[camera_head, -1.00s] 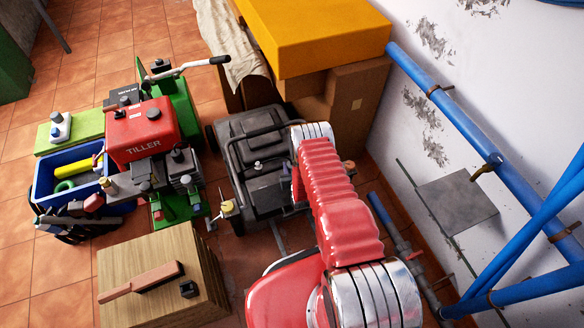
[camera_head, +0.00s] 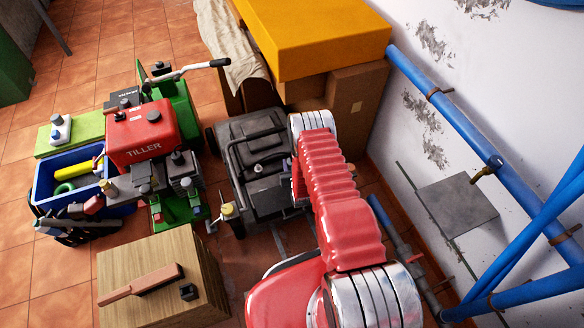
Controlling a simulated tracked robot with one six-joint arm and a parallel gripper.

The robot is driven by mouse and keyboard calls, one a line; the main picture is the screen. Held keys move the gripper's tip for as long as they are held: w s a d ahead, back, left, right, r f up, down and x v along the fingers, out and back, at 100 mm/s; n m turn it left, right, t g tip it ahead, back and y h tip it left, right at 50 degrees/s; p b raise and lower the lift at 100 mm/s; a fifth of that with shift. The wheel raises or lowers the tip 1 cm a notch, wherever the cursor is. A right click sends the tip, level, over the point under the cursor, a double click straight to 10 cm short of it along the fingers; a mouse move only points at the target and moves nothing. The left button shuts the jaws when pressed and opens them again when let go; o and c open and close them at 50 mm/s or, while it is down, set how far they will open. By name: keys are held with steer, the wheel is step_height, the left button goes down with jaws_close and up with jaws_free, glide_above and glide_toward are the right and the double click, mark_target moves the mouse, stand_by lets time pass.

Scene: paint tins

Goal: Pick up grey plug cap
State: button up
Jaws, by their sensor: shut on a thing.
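My red and silver arm reaches up from the lower right of the head view and bends at a silver-ringed elbow. My gripper is not visible; the end of the arm is hidden behind my own red upper arm. I cannot single out the grey plug cap with certainty. Other small grey caps show on the red and green tiller (camera_head: 143,142) and on a small yellow container (camera_head: 228,214).
A black machine (camera_head: 258,150) stands left of my arm. A blue crate (camera_head: 50,195) with yellow and green things is at the left. A yellow box (camera_head: 320,40) on brown cartons stands behind. Blue pipes (camera_head: 455,125) run along the right wall. Tiled floor (camera_head: 35,270) is clear at lower left.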

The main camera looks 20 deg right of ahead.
steer(key=shift+r, duration=3)
steer(key=o, duration=0.4)
steer(key=shift+c, duration=1.1)
steer(key=w+a+r, duration=0.2)
steer(key=a, duration=0.5)
steer(key=w+a+r, duration=0.2)
steer(key=a, duration=0.5)
steer(key=shift+w+r, duration=0.2)
steer(key=shift+w, duration=0.2)
